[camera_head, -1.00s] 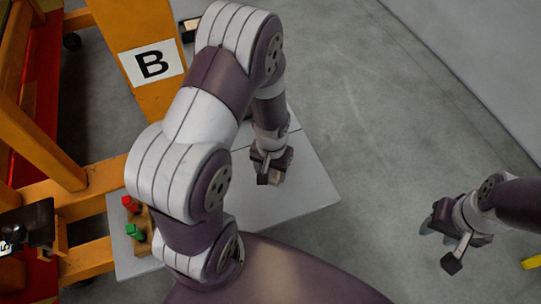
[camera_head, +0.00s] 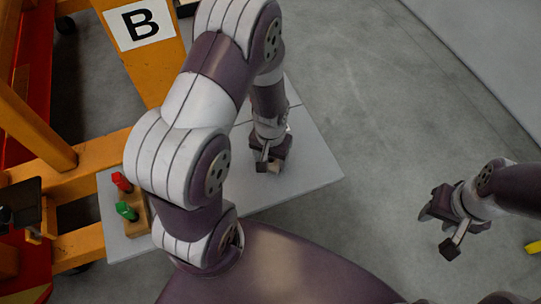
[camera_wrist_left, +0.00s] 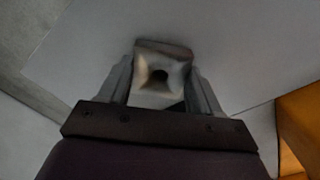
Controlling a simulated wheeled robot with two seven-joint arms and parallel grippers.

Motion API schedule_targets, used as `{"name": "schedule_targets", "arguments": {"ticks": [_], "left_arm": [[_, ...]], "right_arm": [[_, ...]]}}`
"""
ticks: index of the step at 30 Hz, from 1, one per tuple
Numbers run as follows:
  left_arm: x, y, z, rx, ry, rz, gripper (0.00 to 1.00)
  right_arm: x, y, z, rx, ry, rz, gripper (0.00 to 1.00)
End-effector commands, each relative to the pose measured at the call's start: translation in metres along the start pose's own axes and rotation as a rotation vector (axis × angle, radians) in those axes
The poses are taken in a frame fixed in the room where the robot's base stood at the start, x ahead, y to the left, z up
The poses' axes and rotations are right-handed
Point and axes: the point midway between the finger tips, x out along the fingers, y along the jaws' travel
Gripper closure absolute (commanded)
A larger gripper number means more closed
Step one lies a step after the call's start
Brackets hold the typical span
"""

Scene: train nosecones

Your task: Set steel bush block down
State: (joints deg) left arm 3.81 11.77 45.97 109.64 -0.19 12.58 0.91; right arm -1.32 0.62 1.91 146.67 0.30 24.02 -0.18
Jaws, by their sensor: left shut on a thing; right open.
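The steel bush block (camera_wrist_left: 162,74) is a squarish metal piece with a dark round hole, held between the two fingers of my left gripper (camera_wrist_left: 163,84) in the left wrist view. In the head view my left gripper (camera_head: 268,160) points down over the right part of the pale grey table (camera_head: 310,165), and a small part of the block (camera_head: 274,167) shows at its fingertips. Whether the block touches the table top cannot be told. My right gripper (camera_head: 428,215) is open and empty, off to the right over the floor.
A small wooden holder (camera_head: 139,222) with a red piece (camera_head: 122,182) and a green piece (camera_head: 127,211) stands at the table's left end. An orange frame with a "B" sign (camera_head: 141,23) rises behind. The table around my left gripper is clear.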

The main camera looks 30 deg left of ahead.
Motion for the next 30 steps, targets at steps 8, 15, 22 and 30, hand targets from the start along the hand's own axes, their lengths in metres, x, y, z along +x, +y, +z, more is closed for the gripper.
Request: {"name": "schedule_targets", "arguments": {"ticks": [8,15,22,30], "left_arm": [[0.006,0.0,0.0,0.0,0.0,0.0,0.84],[0.011,0.0,0.0,0.0,0.0,0.0,0.84],[0.01,0.0,0.0,0.0,0.0,0.0,0.07],[-0.003,0.0,-0.001,0.0,0.003,0.0,0.07]], "right_arm": [[0.004,0.0,0.001,0.0,0.0,0.0,0.57],[0.008,0.0,0.001,0.0,0.0,0.0,0.57],[0.007,0.0,0.001,0.0,0.0,0.0,0.57],[0.008,0.0,0.001,0.0,0.0,0.0,0.57]]}}
